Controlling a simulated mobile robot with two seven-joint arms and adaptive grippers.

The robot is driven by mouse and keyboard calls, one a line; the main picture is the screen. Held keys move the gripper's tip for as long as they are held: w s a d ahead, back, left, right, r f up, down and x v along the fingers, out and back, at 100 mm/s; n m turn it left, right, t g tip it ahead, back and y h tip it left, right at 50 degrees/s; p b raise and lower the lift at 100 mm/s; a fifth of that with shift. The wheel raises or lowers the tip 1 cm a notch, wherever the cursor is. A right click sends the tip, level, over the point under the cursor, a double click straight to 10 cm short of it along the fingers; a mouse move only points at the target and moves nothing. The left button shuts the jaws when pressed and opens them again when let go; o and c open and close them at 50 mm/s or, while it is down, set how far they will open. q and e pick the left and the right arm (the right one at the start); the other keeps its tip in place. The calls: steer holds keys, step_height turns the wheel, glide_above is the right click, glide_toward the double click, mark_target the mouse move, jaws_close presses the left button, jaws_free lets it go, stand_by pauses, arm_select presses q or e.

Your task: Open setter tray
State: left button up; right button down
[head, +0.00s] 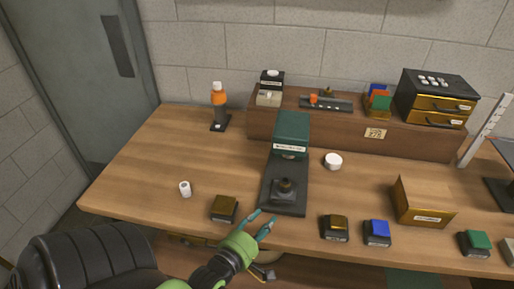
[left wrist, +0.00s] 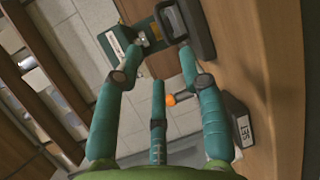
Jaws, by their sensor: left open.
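A dark green upright housing (head: 291,135) with a white label stands at the back of a flat black base (head: 272,204). A dark knob-like part (head: 285,189) sits on the base. The label is too small to read, so I cannot tell which part is the setter tray. My left gripper (head: 262,222) is open and empty, at the table's front edge just before the base. In the left wrist view its fingers (left wrist: 160,75) are spread, with the green housing (left wrist: 118,45) and black base part (left wrist: 186,25) beyond them. My right gripper is not in view.
A brown-topped block (head: 224,208) lies left of the gripper; blocks with gold (head: 334,228), blue (head: 377,233) and green (head: 474,243) tops lie right. A white cylinder (head: 185,188), white disc (head: 333,161) and open box (head: 424,203) are on the table. The left tabletop is mostly clear.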

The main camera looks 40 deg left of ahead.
arm_select(q)
steer(key=shift+v, duration=1.35)
